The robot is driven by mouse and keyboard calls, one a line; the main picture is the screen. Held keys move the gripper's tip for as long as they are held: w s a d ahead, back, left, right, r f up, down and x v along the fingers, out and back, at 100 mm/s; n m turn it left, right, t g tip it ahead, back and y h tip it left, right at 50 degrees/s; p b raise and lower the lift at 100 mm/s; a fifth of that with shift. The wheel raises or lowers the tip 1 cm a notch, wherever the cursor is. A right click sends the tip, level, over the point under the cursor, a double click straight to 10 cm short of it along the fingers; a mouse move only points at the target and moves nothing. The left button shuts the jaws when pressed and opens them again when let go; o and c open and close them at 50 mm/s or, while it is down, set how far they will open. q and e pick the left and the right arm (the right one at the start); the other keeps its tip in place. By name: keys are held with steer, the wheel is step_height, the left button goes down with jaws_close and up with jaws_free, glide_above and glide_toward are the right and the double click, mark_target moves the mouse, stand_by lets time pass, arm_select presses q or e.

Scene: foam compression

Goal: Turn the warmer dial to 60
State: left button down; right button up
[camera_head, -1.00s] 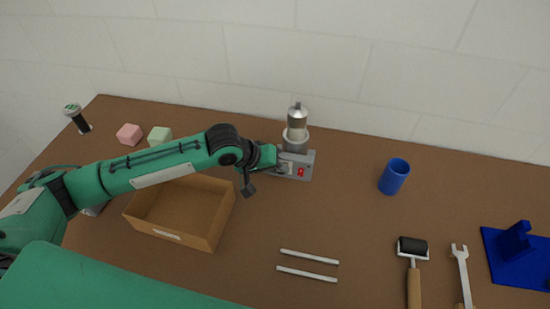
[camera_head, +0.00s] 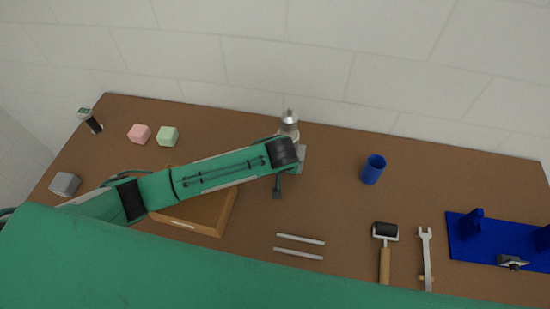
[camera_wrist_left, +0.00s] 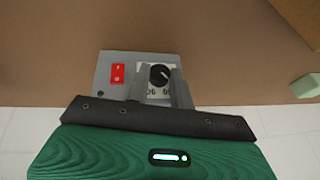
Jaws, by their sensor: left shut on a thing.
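The warmer is a grey box (camera_wrist_left: 112,70) with a red switch (camera_wrist_left: 117,73) in the left wrist view. Its black dial (camera_wrist_left: 160,74) sits on a white scale plate beside the switch. The scale's numbers are partly covered and I cannot read the setting. My left gripper (camera_wrist_left: 159,86) has its grey fingers on both sides of the dial, shut on it. My right gripper is not in view.
Pink (camera_head: 139,134) and green (camera_head: 167,136) blocks stand back left.

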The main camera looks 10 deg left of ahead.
arm_select(q)
steer(key=shift+d+y+p, duration=0.15)
steer(key=shift+y+p, duration=0.3)
steer(key=shift+y, duration=0.15)
steer(key=c, duration=1.2)
jaws_free()
steer(key=b+v, duration=0.1)
steer(key=v, duration=1.2)
steer(key=shift+r, duration=0.35)
steer(key=shift+s+d+f, duration=0.1)
steer(key=shift+s, duration=0.05)
